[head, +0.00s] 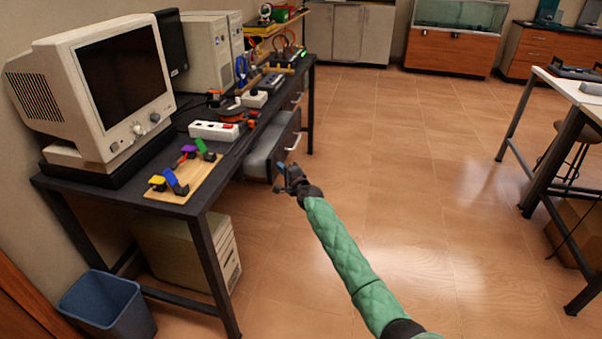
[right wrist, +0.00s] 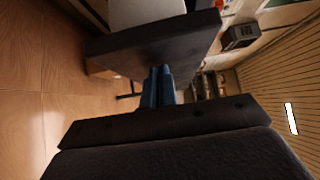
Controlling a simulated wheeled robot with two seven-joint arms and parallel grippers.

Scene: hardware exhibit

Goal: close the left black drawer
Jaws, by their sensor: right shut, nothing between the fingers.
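The left black drawer (head: 287,136) is pulled out from under the dark desk, its grey inside showing and a metal handle on its front. My right gripper (head: 285,175) is shut and empty, just in front of and below the drawer's near end. In the right wrist view its blue fingers (right wrist: 158,86) are together and point at a dark panel (right wrist: 150,46), which looks like the drawer front. I cannot tell whether they touch it. My left gripper is not in view.
The desk (head: 180,208) carries an old monitor (head: 100,85), a wooden board with coloured blocks (head: 185,180) and a power strip (head: 214,131). A blue bin (head: 105,305) and a beige computer case (head: 185,250) stand low at left. The floor right of the desk is clear.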

